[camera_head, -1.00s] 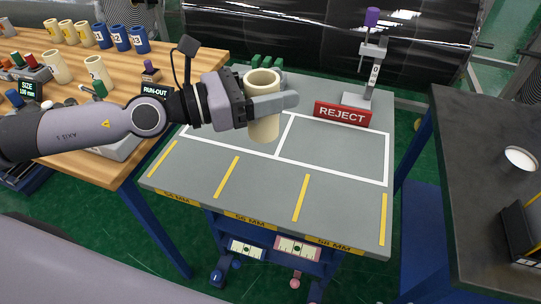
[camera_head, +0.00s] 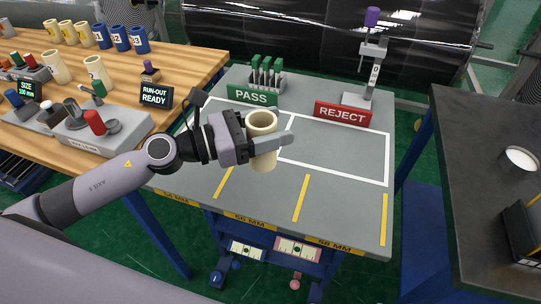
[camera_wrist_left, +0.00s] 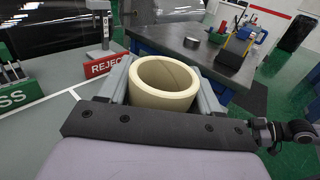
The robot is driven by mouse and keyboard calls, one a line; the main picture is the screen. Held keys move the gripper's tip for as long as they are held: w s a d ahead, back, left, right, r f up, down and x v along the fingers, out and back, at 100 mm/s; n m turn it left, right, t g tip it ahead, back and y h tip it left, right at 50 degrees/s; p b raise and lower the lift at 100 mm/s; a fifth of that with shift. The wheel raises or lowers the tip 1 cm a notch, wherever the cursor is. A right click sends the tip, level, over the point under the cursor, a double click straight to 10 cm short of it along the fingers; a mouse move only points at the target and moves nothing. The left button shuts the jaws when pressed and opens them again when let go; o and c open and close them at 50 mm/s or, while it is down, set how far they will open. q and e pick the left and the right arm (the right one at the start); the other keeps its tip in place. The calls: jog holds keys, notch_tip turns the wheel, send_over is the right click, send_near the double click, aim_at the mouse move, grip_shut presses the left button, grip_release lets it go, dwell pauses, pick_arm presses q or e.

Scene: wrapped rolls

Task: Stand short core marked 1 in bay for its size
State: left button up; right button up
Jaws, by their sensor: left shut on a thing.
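My left gripper (camera_head: 270,140) is shut on a cream hollow core (camera_head: 264,161), one finger on each side. The core is upright with its open top showing, held over the grey table (camera_head: 200,182); its height above the top is hard to judge. No number shows on its visible side. In the left wrist view the core (camera_wrist_left: 163,92) sits between the two fingers. Along the table's front edge, yellow strips (camera_head: 301,198) divide bays with yellow millimetre labels (camera_head: 250,219); the digits are small and partly unclear. My right gripper is not in view.
Green PASS (camera_head: 252,96) and red REJECT (camera_head: 343,113) signs stand behind white-outlined areas. A gauge stand (camera_head: 371,75) is at the back. The wooden table (camera_head: 190,65) at left holds other cores and fixtures; a dark bench (camera_head: 490,130) is at right. The front bays look empty.

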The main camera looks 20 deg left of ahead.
aim_at(270, 157)
pick_arm(q)
notch_tip(270, 157, down, 8)
jog(key=shift+r+b, duration=0.1)
jog(key=shift+b, duration=0.95)
jog(key=shift+f, duration=0.3)
jog(key=o, duration=1.1)
jog(key=shift+r, duration=0.1)
jog(key=shift+r, duration=0.1)
